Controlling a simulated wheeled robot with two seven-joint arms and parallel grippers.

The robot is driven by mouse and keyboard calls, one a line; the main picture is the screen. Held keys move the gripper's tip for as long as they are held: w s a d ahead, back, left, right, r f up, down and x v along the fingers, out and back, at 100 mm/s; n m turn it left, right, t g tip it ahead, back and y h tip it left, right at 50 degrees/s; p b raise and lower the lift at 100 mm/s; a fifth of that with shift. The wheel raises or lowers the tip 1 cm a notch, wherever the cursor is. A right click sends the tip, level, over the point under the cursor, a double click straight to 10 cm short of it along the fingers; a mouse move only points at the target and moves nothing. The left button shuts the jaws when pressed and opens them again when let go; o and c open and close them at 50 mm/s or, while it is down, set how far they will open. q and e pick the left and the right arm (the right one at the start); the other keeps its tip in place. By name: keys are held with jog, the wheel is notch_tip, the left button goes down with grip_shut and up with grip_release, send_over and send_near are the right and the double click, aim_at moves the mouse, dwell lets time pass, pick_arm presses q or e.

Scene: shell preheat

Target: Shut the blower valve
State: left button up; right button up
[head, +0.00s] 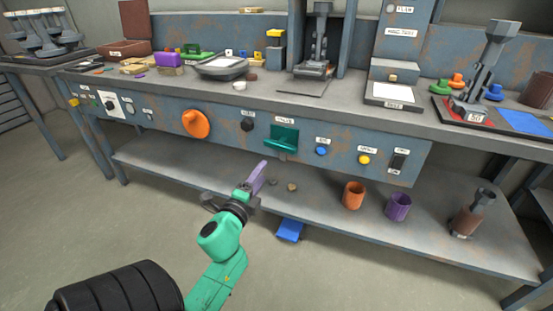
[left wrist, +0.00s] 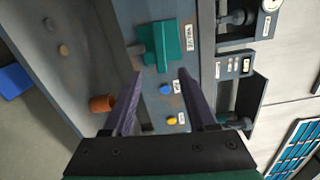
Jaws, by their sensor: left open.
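My left gripper (head: 259,173) is below and in front of the panel, apart from the handle. In the left wrist view its two purple fingers (left wrist: 160,74) are spread, with nothing between them. My right gripper is not in view.
The panel also bears an orange knob (head: 195,123), a blue button (head: 321,150) and a yellow button (head: 363,159). An orange cup (head: 353,194) and a purple cup (head: 398,206) stand on the lower shelf. A blue pedal-like piece (head: 290,229) is below the shelf edge.

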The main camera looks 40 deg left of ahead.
aim_at(278, 148)
pick_arm(q)
jog(key=b+x, duration=0.1)
jog(key=x, duration=1.1)
jog(key=shift+w, duration=0.1)
jog(key=shift+w+a, duration=0.2)
jog(key=shift+w, duration=0.25)
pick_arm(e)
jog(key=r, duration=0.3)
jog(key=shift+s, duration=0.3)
pick_arm(q)
grip_shut()
